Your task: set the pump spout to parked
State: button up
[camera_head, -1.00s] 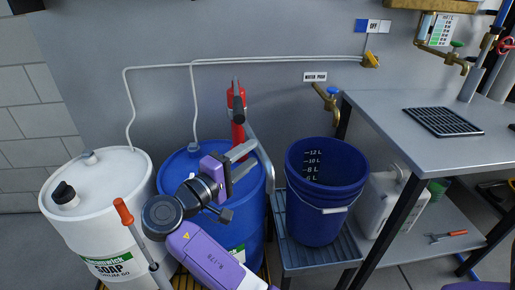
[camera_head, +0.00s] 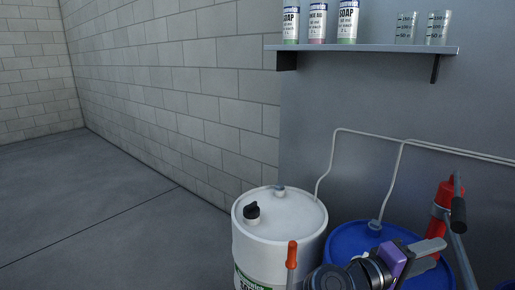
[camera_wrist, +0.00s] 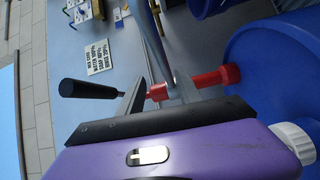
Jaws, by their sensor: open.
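The red pump (camera_head: 442,205) stands on the blue drum (camera_head: 350,240) at the lower right of the head view. Its black handle (camera_head: 458,214) and grey spout pipe (camera_head: 464,262) show beside it. In the wrist view, the red pump (camera_wrist: 208,80), black handle (camera_wrist: 88,90) and grey spout (camera_wrist: 152,40) lie just beyond my gripper. My gripper (camera_head: 436,250) is open close to the pump; its fingers also show in the wrist view (camera_wrist: 158,92). The spout seems to run near or between the fingers; contact cannot be told. The spout's far end is out of frame.
A white soap drum (camera_head: 285,215) stands left of the blue drum, with an orange-handled tool (camera_head: 292,256) in front. A shelf (camera_head: 370,49) with bottles and beakers hangs above. A sign (camera_wrist: 100,57) shows on the wall. The floor (camera_head: 100,210) at left is clear.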

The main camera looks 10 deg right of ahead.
jog(key=w+a+f+n+t+y+p, duration=0.1)
jog(key=w+a+f+n+t+y, duration=0.45)
jog(key=t, duration=0.45)
jog(key=s+a+f+t+y+p, duration=0.1)
jog(key=s+a+f+t+y, duration=0.1)
jog(key=a+y, duration=0.3)
jog(key=s+a+f+t+y+p, duration=0.2)
jog(key=s+a+y, duration=0.1)
jog(key=a, duration=0.4)
jog(key=s+a+r+m+y+p, duration=0.1)
jog(key=s+r+m+p, duration=0.1)
jog(key=s, duration=0.9)
jog(key=s+a+r+m+y+p, duration=0.1)
jog(key=s+a+r+y+p, duration=0.1)
jog(key=s, duration=0.9)
jog(key=s+a+r+m+y+p, duration=0.1)
jog(key=s+r, duration=0.4)
jog(key=s, duration=0.6)
jog(key=a+m+p, duration=0.1)
jog(key=p, duration=0.1)
jog(key=shift+m+y+p, duration=0.35)
jog(key=shift+p, duration=0.05)
